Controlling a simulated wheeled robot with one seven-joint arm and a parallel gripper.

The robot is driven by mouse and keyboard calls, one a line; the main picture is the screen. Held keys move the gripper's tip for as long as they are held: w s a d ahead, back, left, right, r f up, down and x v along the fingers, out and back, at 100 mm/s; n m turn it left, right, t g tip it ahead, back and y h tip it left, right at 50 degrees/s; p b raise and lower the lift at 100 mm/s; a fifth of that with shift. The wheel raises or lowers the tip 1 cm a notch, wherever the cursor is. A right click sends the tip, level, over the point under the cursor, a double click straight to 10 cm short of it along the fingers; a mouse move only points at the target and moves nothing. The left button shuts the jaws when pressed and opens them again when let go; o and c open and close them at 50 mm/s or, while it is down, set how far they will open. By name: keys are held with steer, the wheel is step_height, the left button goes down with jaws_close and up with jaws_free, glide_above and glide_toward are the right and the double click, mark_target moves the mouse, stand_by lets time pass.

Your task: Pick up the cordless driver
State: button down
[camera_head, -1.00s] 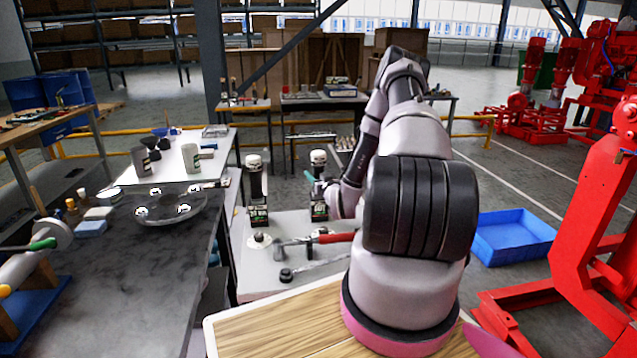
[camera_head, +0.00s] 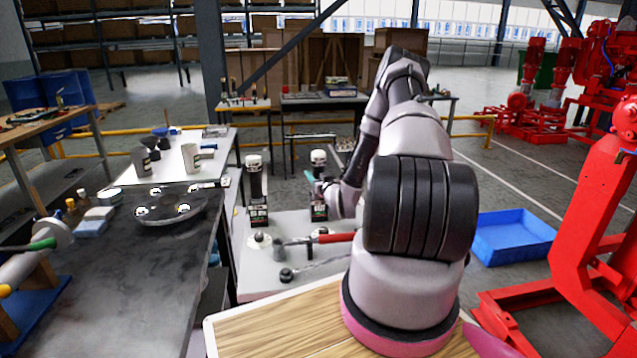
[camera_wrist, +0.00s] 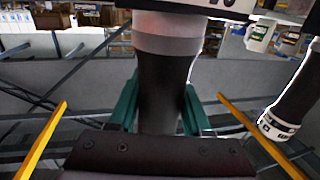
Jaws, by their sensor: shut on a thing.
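The cordless driver (camera_head: 319,186) stands upright on the pale grey table, with a white top and a dark body. In the wrist view its dark handle (camera_wrist: 160,85) runs between the fingers. My gripper (camera_wrist: 160,115) is shut on this handle, with a green finger on each side. In the head view my gripper (camera_head: 323,190) is at the driver, partly hidden by my own arm. A similar second driver (camera_head: 257,192) stands upright to the left, apart from my gripper. In the wrist view another similar dark tool (camera_wrist: 296,98) is at the right edge.
On the pale grey table (camera_head: 255,285) lie a red-handled hammer (camera_head: 325,238) and small dark parts. A dark worktable (camera_head: 110,285) stands at left with a round tray (camera_head: 170,206). A blue bin (camera_head: 512,237) and red machinery (camera_head: 590,235) are on the right.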

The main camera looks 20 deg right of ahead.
steer(key=shift+r, duration=0.2)
stand_by(0.3)
step_height(320, 180, up, 18)
steer(key=shift+f, duration=0.15)
stand_by(0.4)
steer(key=c, duration=1.1)
jaws_free()
jaws_close()
